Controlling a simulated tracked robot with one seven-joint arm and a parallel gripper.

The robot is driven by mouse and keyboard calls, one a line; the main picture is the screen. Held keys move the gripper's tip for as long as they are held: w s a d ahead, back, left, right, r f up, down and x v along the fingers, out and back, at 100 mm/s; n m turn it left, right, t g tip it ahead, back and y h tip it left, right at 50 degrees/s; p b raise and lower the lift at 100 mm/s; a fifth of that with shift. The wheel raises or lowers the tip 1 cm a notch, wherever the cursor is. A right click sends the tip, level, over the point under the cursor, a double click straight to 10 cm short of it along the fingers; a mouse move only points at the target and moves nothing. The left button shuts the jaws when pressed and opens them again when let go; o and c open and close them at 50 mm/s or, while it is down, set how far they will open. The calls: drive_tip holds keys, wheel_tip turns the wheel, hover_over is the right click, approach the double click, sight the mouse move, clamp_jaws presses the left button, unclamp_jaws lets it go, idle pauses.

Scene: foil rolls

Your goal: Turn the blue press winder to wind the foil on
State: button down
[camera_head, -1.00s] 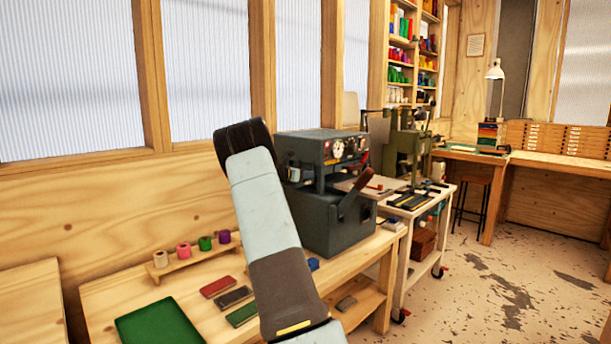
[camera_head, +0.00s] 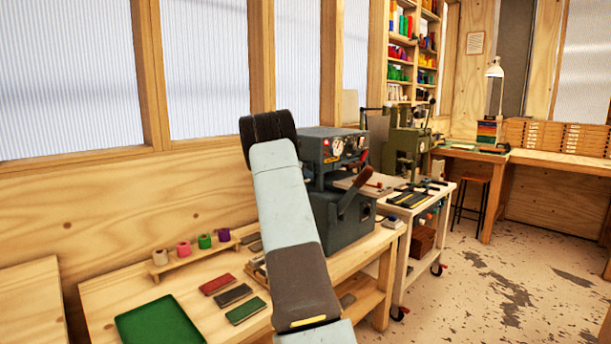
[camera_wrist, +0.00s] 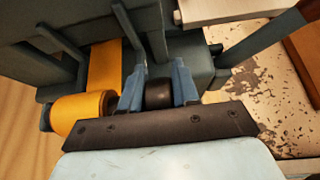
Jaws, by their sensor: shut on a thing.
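The dark blue-grey press (camera_head: 345,222) stands on the wooden bench, partly behind my arm in the head view. In the wrist view an orange foil roll (camera_wrist: 84,112) sits at the left of its body (camera_wrist: 205,48), with an orange foil band (camera_wrist: 106,66) running up from it. My gripper (camera_wrist: 158,94) is shut on a dark round knob of the winder (camera_wrist: 158,88), with one bluish finger on each side of it. The knob is to the right of the roll. In the head view my gripper and the winder are hidden behind my arm.
A small rack with several coloured rolls (camera_head: 192,252) and a green tray (camera_head: 158,322) are on the bench to the left. Flat coloured blocks (camera_head: 232,296) lie beside my arm.

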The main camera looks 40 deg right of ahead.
drive_tip(key=shift+w+a+r, duration=0.1)
drive_tip(key=shift+w+r, duration=0.05)
drive_tip(key=c, duration=0.9)
unclamp_jaws()
drive_tip(key=v, duration=1.3)
drive_tip(key=shift+a, duration=0.3)
